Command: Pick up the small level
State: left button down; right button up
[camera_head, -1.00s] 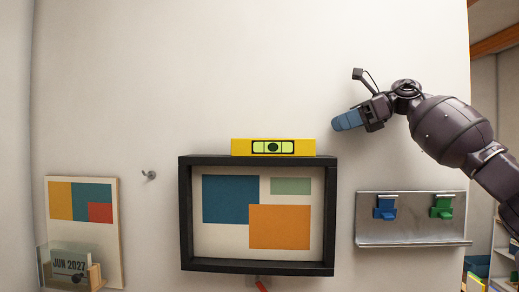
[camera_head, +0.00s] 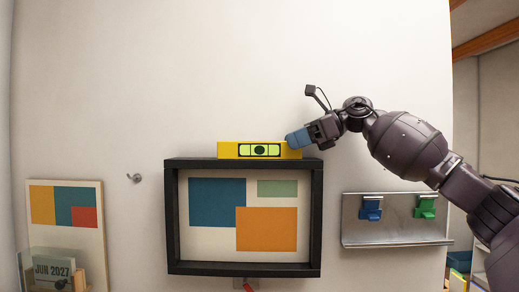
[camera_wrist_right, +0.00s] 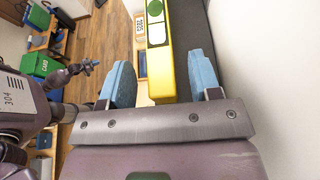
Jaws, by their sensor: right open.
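The small level (camera_head: 228,149) is yellow with a green vial window and lies on the top edge of the black picture frame (camera_head: 173,222). In the right wrist view the level (camera_wrist_right: 162,75) reaches in from the top, its near end between the two blue fingers. My right gripper (camera_head: 296,138) is at the right end of the level in the head view. In the right wrist view the right gripper (camera_wrist_right: 161,82) is open, with a finger on each side of the level and a gap visible beside it. My left gripper is not clearly seen in the head view.
A metal rail (camera_head: 395,232) with a blue clip (camera_head: 371,208) and a green clip (camera_head: 425,206) is right of the frame. A hook (camera_head: 134,178) is on the wall to the left. A poster (camera_head: 92,235) stands at lower left. The wall above is bare.

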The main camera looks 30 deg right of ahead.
jog(key=shift+w+a+f, duration=0.25)
jog(key=shift+w+a, duration=0.1)
jog(key=shift+a, duration=0.1)
jog(key=shift+c, duration=0.4)
grip_shut()
jog(key=shift+r, duration=0.1)
